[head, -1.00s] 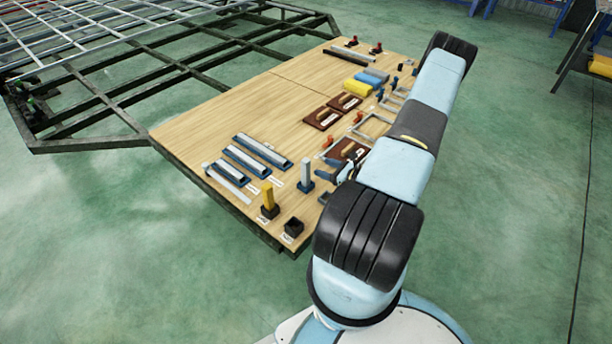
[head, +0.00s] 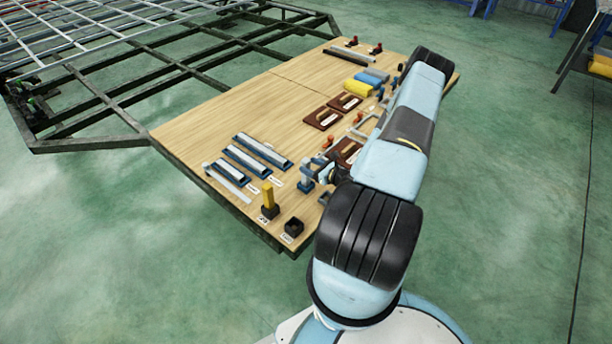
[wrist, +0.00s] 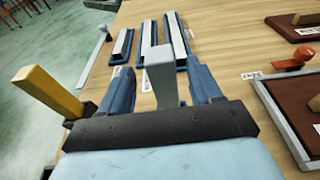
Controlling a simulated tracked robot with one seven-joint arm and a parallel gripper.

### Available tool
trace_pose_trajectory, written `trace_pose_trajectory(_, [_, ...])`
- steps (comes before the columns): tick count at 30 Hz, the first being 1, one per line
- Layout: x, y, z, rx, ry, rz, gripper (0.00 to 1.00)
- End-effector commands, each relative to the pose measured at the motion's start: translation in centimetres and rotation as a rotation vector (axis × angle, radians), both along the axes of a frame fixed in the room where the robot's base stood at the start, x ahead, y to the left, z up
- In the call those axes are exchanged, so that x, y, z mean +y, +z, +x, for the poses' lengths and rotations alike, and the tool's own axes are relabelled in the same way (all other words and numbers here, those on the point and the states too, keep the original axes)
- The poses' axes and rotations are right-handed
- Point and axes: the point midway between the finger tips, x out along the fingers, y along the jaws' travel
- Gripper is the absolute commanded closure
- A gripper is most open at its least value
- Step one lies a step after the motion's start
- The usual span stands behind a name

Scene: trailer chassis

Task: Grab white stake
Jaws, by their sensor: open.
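The white stake (wrist: 161,78) stands upright on the wooden board. In the wrist view its pale grey-white post shows between the two blue fingers of my gripper (wrist: 163,88). The fingers are open, one on each side of the stake, with a visible gap on each side. In the head view my gripper (head: 314,172) is at the stake (head: 305,170), and its fingers partly cover it. The stake's lower end is hidden behind the gripper body in the wrist view.
A yellow stake (head: 268,196) stands in a dark holder left of the gripper. An empty dark holder (head: 293,227) is near the front edge. Blue trays with metal bars (head: 262,150) lie behind. Brown boards with handles (head: 320,119) lie farther back.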

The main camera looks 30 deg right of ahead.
Motion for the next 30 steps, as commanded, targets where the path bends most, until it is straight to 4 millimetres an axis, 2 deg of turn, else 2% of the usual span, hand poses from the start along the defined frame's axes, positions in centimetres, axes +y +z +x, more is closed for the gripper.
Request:
trace_pose_trajectory(12, [1.4, -1.0, 4.4, -0.001, 0.0, 0.001, 0.36])
trace_pose_trajectory(19, [1.4, -1.1, 4.6, 0.0, -0.001, 0.001, 0.36])
trace_pose_trajectory(30, [1.4, -1.1, 4.6, 0.0, 0.0, 0.0, 0.71])
